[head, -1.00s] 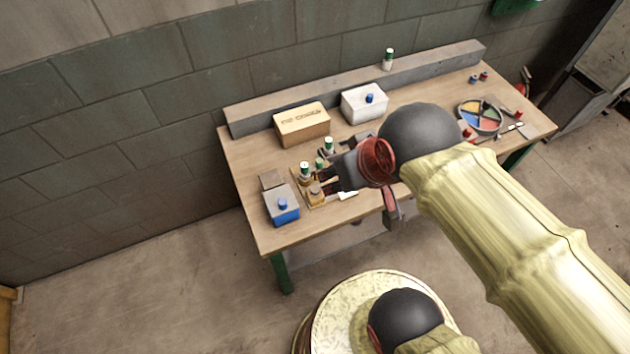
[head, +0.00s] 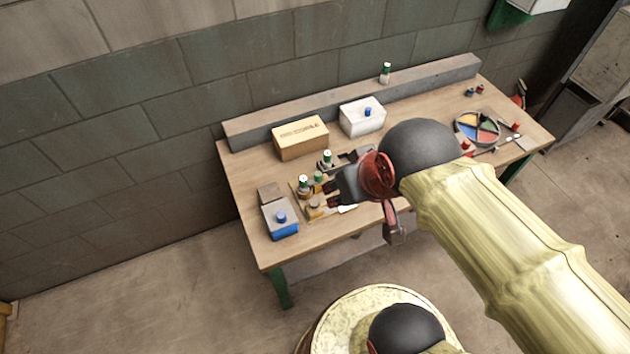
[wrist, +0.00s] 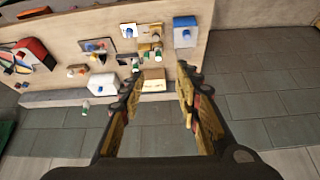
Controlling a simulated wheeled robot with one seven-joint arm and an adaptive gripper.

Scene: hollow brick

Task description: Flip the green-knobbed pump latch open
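Several green-topped fittings stand in a cluster at the left half of the workbench. They include a front one (head: 303,186), a middle one (head: 318,177) and a rear one (head: 328,158). Which one is the pump latch, and how its lever lies, is too small to tell. My gripper (head: 333,194) is just right of the cluster, pointing left, and seems apart from it. In the wrist view, my gripper's fingers (wrist: 157,82) are wide apart with nothing between them. Green tops also show beyond them, one at the left (wrist: 135,65).
A blue-knobbed blue box (head: 281,219) stands at the bench's front left. A cardboard box (head: 300,138) and white box (head: 362,118) stand behind the cluster, before a grey beam (head: 430,80). A round divided tray (head: 457,126) lies right. Bare wood (head: 250,170) shows at left.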

